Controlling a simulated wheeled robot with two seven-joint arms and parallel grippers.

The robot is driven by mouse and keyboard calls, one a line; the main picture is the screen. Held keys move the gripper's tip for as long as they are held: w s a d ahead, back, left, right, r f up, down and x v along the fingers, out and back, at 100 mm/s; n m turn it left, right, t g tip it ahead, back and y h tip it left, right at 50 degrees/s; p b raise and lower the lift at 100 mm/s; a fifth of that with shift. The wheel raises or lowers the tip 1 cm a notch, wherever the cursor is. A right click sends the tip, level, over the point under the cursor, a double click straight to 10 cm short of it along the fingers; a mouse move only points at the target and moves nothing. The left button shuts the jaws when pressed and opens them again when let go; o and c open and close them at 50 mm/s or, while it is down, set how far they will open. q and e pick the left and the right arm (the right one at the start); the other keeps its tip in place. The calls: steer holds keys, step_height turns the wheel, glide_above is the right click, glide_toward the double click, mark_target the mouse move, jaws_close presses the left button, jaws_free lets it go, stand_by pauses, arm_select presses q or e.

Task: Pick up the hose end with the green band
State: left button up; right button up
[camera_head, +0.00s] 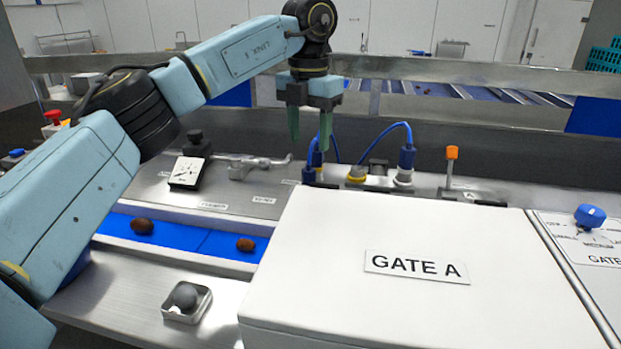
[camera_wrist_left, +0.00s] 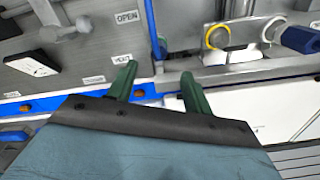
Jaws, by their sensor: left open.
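Blue hoses arch behind the panel in the head view. One blue hose end (camera_head: 309,174) stands upright just below my left gripper (camera_head: 309,143); I cannot make out a green band on it. Another blue hose end (camera_head: 405,158) stands further right, above a pale ring. My left gripper is open and empty, its green fingers pointing down close to the nearer hose end. In the left wrist view, a blue hose (camera_wrist_left: 153,28) runs down towards the gap between the fingertips (camera_wrist_left: 158,75). My right gripper is not in view.
A yellow-ringed fitting (camera_head: 357,176) sits between the hose ends. The white GATE A box (camera_head: 430,235) fills the front right. An orange-topped lever (camera_head: 451,160) stands behind it. A gauge (camera_head: 187,172) and a blue channel (camera_head: 190,236) with dates lie left.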

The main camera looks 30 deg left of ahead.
mark_target(309, 169)
arm_select(q)
step_height(309, 169, down, 3)
steer(key=shift+w+r, duration=0.1)
steer(key=shift+r, duration=0.05)
steer(key=shift+f, duration=0.5)
step_height(309, 169, down, 4)
steer(key=shift+r+p, duration=0.2)
steer(key=shift+p, duration=0.5)
steer(key=shift+w+f, duration=0.1)
steer(key=shift+f, duration=0.4)
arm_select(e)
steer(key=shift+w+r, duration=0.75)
arm_select(q)
steer(key=shift+c, duration=1)
jaws_close()
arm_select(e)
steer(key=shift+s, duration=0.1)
